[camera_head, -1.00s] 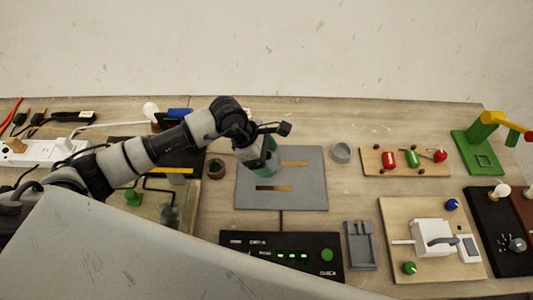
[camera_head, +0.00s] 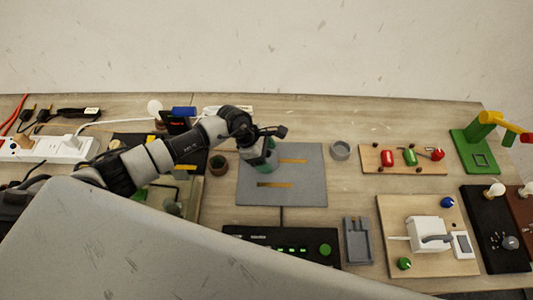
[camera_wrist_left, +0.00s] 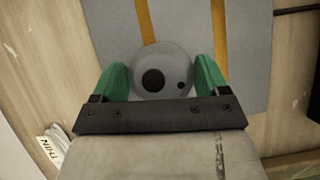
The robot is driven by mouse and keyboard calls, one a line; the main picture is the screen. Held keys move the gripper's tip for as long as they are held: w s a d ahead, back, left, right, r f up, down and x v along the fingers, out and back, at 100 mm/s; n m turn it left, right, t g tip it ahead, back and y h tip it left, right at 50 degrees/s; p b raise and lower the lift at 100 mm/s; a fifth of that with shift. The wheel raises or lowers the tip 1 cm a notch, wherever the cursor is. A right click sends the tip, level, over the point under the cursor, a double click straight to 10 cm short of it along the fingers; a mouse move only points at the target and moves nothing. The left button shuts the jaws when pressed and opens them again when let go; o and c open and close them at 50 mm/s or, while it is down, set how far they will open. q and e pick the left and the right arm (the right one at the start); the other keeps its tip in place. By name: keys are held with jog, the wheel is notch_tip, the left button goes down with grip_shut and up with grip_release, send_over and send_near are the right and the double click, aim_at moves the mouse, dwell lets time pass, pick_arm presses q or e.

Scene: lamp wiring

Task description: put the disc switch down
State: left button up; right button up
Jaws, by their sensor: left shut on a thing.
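The disc switch (camera_wrist_left: 163,66) is a grey round disc with a large and a small dark spot on its face, seen in the left wrist view. My left gripper (camera_wrist_left: 160,80) is shut on it, with a green finger on either side. In the head view my left gripper (camera_head: 262,162) is over the left part of the grey mat (camera_head: 307,190); it hides the disc there. The mat has gold strips, and two run beyond the disc in the wrist view. I cannot tell whether the disc touches the mat. My right gripper is not in view.
A black box with green lights (camera_head: 285,246) is in front.

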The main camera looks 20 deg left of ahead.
pick_arm(q)
jog(key=o, duration=0.9)
jog(key=shift+o, duration=0.2)
jog(key=shift+r, duration=0.1)
jog(key=shift+a+r, duration=0.1)
jog(key=shift+a, duration=0.05)
jog(key=b+v, duration=0.4)
jog(key=v, duration=0.7)
jog(key=shift+r, duration=0.35)
